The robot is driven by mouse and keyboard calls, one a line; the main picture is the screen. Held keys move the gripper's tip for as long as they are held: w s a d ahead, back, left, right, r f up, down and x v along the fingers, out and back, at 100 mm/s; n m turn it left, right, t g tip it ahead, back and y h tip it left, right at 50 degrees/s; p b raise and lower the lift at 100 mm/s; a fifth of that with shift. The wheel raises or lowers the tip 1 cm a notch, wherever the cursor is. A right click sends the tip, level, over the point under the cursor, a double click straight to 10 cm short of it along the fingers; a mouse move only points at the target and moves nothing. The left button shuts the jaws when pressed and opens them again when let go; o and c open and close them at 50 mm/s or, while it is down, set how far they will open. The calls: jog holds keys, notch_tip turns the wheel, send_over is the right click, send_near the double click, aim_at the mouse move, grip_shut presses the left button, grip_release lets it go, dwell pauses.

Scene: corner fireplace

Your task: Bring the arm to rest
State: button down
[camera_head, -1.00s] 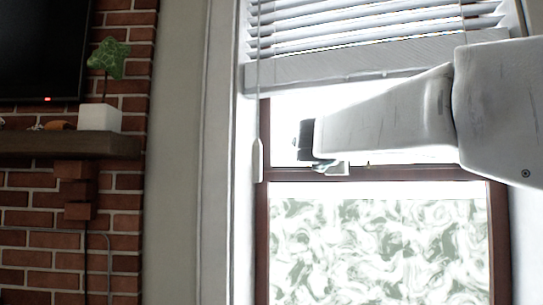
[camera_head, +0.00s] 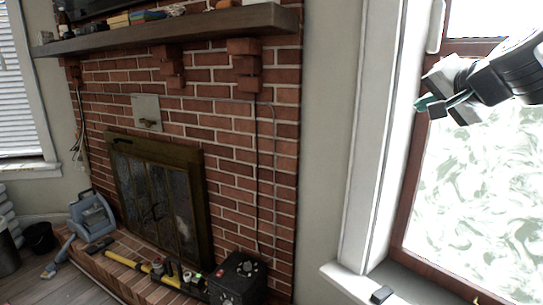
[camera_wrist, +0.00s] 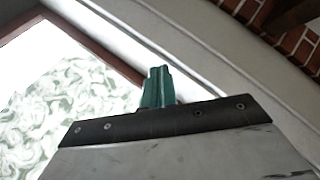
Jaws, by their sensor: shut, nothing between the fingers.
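My gripper (camera_head: 428,106) is at the upper right of the head view, in front of the window with its brown frame (camera_head: 405,215). Its green fingertips are together, with nothing between them. In the wrist view the green fingers (camera_wrist: 158,87) stand up behind the dark edge of my wrist, shut and empty. The window frame (camera_wrist: 105,50) and pale wall trim lie beyond them. The gripper touches nothing that I can see.
A brick fireplace with a wooden mantel (camera_head: 170,32) fills the middle. Several items lie on the hearth, including a black box (camera_head: 238,278) and a yellow tool (camera_head: 155,272).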

jog(key=s+a+f+n+g+y, duration=0.2)
jog(key=s+a+f+n+g, duration=0.35)
jog(key=f, duration=0.55)
jog(key=s+f+n+g+h, duration=0.1)
jog(key=s+f+n+g, duration=0.1)
jog(key=s+f, duration=0.4)
jog(key=s+f+n+g+h, duration=0.1)
jog(key=s+f+g, duration=0.4)
jog(key=s, duration=0.9)
jog(key=shift+s+a+f+n, duration=0.3)
jog(key=shift+s+f+n, duration=0.1)
jog(key=shift+f, duration=0.35)
